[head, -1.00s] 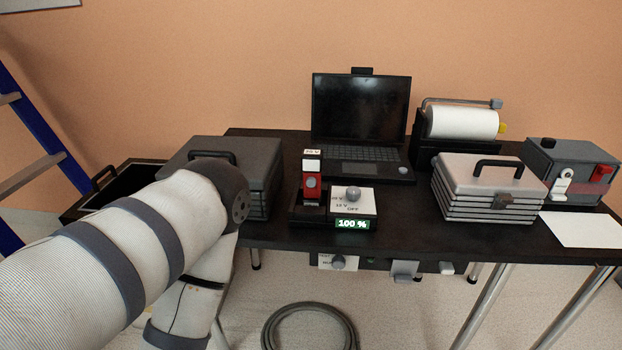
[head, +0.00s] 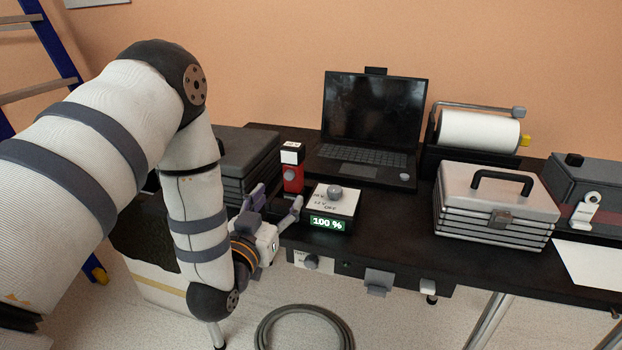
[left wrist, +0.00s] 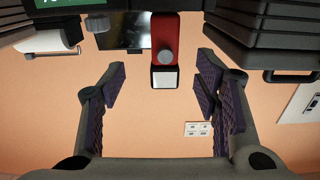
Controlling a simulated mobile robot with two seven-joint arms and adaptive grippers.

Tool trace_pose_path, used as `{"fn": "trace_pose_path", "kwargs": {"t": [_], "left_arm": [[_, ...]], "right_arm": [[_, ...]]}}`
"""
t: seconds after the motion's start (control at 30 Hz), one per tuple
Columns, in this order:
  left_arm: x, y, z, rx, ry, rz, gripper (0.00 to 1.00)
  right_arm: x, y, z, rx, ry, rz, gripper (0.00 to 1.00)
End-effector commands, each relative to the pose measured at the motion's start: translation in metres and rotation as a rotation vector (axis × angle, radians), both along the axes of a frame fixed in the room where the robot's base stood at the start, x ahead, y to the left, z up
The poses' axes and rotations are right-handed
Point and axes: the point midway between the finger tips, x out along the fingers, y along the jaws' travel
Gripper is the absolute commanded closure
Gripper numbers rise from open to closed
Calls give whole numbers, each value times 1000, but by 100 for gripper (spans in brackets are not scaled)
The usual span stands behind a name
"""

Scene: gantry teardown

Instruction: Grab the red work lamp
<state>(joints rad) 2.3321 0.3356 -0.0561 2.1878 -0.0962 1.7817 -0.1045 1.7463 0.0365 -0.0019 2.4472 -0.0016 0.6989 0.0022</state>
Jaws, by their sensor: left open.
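The red work lamp (head: 292,179) stands upright at the charging station (head: 335,203), whose green display reads 100 %. It has a red body, a round grey knob and a black-and-white top. In the left wrist view, which looks upside down, the lamp (left wrist: 166,45) shows between and beyond the fingers. My left gripper (head: 277,199) is open and empty, just in front of the lamp at the table's front edge. In the wrist view its two padded fingers (left wrist: 158,85) are wide apart and do not touch the lamp. My right gripper is out of view.
A dark case (head: 250,155) stands left of the lamp, close to my left arm. A laptop (head: 372,110) is behind, and a silver toolbox (head: 495,205) and paper roll (head: 480,131) are to the right. A coiled hose (head: 303,325) lies on the floor.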

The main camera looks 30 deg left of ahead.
Motion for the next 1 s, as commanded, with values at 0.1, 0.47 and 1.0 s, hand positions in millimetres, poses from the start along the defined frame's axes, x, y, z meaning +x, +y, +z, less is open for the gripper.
{"fn": "trace_pose_path", "kwargs": {"t": [0.1,0.47,1.0], "left_arm": [[25,7,1,2,-9,2,43],[84,22,-8,0,-1,1,43],[112,29,-8,0,0,0,73]], "right_arm": [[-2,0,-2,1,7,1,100],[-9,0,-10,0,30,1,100],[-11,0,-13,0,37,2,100]]}}
